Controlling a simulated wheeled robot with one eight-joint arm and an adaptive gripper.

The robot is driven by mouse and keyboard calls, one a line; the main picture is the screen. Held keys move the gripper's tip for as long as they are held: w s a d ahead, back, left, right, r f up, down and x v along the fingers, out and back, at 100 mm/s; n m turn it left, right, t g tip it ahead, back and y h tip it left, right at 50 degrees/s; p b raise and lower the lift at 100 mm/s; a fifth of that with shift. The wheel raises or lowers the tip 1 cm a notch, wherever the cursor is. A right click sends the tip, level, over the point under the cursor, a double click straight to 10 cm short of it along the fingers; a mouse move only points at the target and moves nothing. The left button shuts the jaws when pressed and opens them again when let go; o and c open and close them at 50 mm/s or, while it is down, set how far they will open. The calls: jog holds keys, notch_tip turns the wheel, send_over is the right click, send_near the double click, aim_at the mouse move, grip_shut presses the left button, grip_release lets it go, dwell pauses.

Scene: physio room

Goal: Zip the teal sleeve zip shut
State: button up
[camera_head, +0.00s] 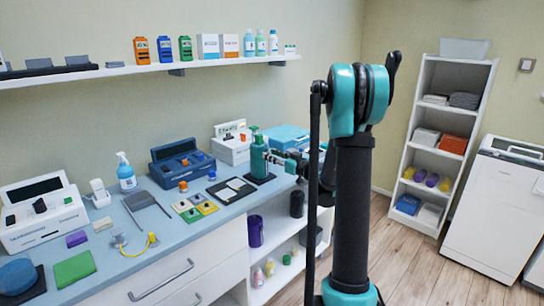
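An upright teal-green sleeve-like piece (259,160) stands on a dark base toward the back right of the counter. It is small in view, and I cannot make out its zip or slider. My gripper (276,158) is just to its right, pointing left at it. I cannot tell whether the fingers touch it, or whether they are open or shut. My teal and black arm stands in the foreground and hides part of the counter end.
The blue counter (160,240) holds a blue case (180,165), a black-and-white board (231,190), coloured tiles (195,208) and a pump bottle (126,175). A light-blue box (288,137) lies behind my gripper. A shelf (140,69) runs above. Floor at right is clear.

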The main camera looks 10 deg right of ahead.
jog(key=shift+w+a, duration=0.15)
jog(key=shift+w, duration=0.05)
grip_shut()
dwell(0.4)
